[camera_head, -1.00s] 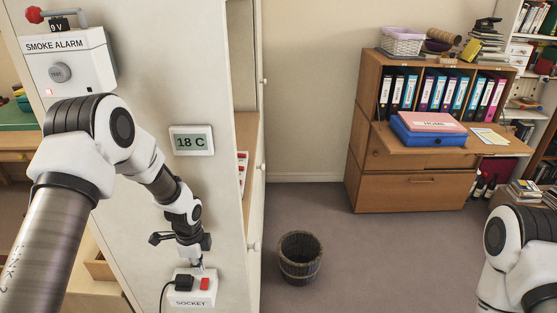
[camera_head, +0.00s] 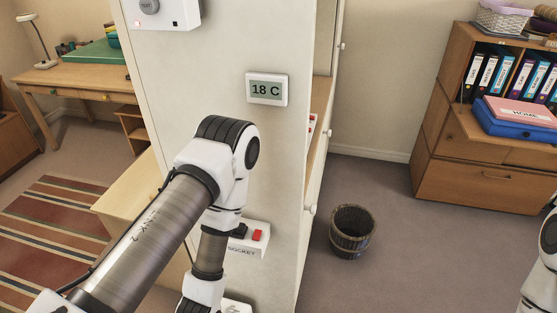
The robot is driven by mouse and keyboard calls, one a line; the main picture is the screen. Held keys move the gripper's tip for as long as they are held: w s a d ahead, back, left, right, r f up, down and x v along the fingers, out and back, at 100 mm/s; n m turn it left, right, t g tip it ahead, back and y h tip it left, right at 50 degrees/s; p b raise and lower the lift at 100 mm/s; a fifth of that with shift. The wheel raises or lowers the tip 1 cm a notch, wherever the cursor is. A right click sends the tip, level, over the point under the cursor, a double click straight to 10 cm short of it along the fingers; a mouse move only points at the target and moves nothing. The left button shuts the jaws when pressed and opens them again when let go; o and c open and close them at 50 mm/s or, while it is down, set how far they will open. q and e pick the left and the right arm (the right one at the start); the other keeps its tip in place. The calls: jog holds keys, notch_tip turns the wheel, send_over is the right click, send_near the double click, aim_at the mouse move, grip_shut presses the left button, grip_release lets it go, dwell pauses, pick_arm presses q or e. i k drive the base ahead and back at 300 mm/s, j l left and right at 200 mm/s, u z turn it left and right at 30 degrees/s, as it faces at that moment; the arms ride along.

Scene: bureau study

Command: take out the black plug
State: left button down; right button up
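The black plug (camera_head: 240,231) sits in the white box labelled SOCKET (camera_head: 247,249), low on the pale wall panel, left of a red switch (camera_head: 258,235). My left arm stands in front of the box and covers its left part and some of the plug. The arm bends down past the socket to the bottom edge. The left gripper itself is out of the picture, so its hold is not shown. My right arm shows only at the right edge, and its gripper is out of view.
A thermostat reading 18 C (camera_head: 267,90) hangs above the socket. The smoke alarm (camera_head: 163,12) is cut off at the top. A bin (camera_head: 352,232) stands on the floor right of the panel. A wooden bureau (camera_head: 462,187) is at the right. Floor between them is clear.

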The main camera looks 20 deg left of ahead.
aim_at(239, 232)
jog(key=u, duration=1.05)
